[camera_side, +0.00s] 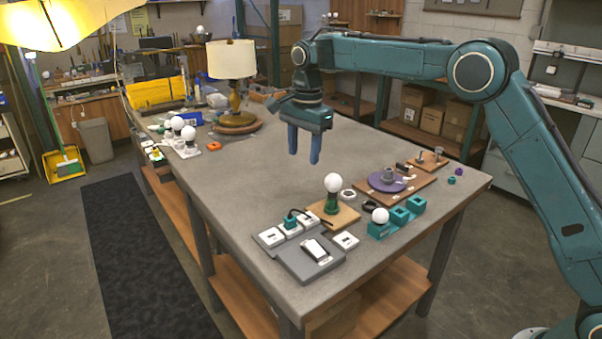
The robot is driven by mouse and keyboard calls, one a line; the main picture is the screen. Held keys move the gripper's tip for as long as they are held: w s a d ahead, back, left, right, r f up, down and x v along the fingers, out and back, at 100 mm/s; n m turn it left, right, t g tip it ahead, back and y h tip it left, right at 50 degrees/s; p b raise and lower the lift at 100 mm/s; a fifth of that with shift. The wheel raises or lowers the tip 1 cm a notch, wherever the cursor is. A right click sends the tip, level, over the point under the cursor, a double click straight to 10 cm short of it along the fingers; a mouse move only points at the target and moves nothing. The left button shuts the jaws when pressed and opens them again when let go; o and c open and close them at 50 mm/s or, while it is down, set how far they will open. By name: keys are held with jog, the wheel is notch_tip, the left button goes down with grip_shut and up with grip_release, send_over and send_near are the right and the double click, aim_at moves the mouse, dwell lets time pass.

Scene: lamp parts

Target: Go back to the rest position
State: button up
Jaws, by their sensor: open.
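My gripper (304,150) hangs above the middle of the grey table (232,188), pointing down. Its two blue fingers are apart with nothing visible between them. A white bulb (333,183) stands upright in a green socket (331,204) on a wooden base (334,216), in front of and to the right of my gripper. My gripper is apart from it. A lamp with a cream shade (231,59) stands on a round wooden base (237,123) at the far left, behind my gripper.
A teal holder (403,215) with a white bulb (380,216) sits at the front right. Behind it is a wooden board with a purple disc (388,182). A grey switch panel (312,260) lies near the front edge. Several bulbs stand along the left edge. The table's middle is clear.

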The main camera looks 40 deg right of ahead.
jog(key=s+d+r+n+t, duration=0.1)
jog(key=s+d+r+n, duration=0.1)
jog(key=s+r+n, duration=0.5)
jog(key=s+d+r+t, duration=0.15)
jog(key=s+r, duration=0.25)
jog(key=s, duration=0.8)
jog(key=s+d+f+n+t, duration=0.1)
jog(key=s+f+n, duration=0.2)
jog(key=s, duration=0.7)
jog(key=s+d+f+n+t, duration=0.1)
jog(key=s+f+n, duration=0.2)
jog(key=s, duration=0.8)
jog(key=shift+s+d+f+n, duration=0.15)
jog(key=shift+d+f+n, duration=0.15)
jog(key=shift+n, duration=0.9)
